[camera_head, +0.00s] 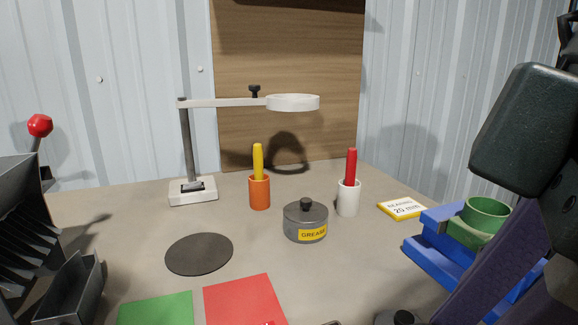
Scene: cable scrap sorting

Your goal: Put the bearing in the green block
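A green round hollow block (487,214) stands at the right, on or in a blue holder (428,255). Its rim is open at the top, and a dark link on the right hides part of the area around it. I cannot make out a loose bearing anywhere. A yellow-edged sign (402,208) reading "BEARING 20 mm" lies left of the green block. Neither gripper shows. A dark arm link fills the upper right, and its gripper end is out of view or hidden.
A grey grease pot (305,224) stands mid-table. Behind it are an orange cup (259,193), a white cup (348,199) and a magnifier stand (193,192). A dark disc (199,254), green mat (156,309) and red mat (243,300) lie in front. Dark metal bins (72,287) stand left.

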